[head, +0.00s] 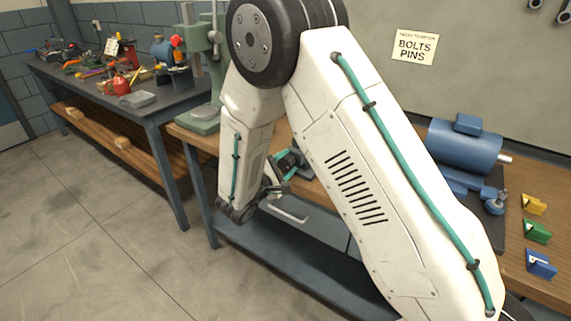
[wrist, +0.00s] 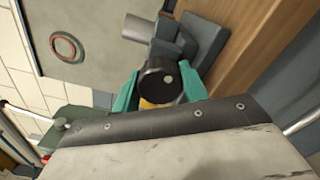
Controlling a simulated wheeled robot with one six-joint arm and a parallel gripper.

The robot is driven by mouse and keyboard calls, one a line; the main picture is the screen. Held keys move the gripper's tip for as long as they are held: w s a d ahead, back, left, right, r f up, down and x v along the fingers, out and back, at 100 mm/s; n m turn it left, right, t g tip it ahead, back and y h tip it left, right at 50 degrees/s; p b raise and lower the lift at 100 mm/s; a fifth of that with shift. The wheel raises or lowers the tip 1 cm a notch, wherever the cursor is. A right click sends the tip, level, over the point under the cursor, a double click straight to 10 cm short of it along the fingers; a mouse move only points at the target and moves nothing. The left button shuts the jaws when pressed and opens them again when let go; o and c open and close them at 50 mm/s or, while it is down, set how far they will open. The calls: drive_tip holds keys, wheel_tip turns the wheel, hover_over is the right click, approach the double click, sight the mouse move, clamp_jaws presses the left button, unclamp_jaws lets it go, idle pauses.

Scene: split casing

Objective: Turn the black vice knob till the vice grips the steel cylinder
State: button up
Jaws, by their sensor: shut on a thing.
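The black vice knob (wrist: 160,80) is in the middle of the wrist view, with a pale dot on its face. My gripper (wrist: 160,92) has its two teal fingers on either side of the knob and is shut on it. The blue-grey vice (wrist: 205,38) is just beyond the knob. The steel cylinder (wrist: 136,28) lies at the vice's left side; I cannot tell whether the jaws touch it.
A green drill press (head: 205,118) stands at the bench's left end. A cluttered second bench (head: 150,108) is at left. The floor in front is clear.

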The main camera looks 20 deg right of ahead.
drive_tip(key=m, duration=1.1)
drive_tip(key=shift+m, duration=0.5)
drive_tip(key=o, duration=1)
drive_tip(key=v, duration=0.8)
drive_tip(key=shift+d, duration=0.1)
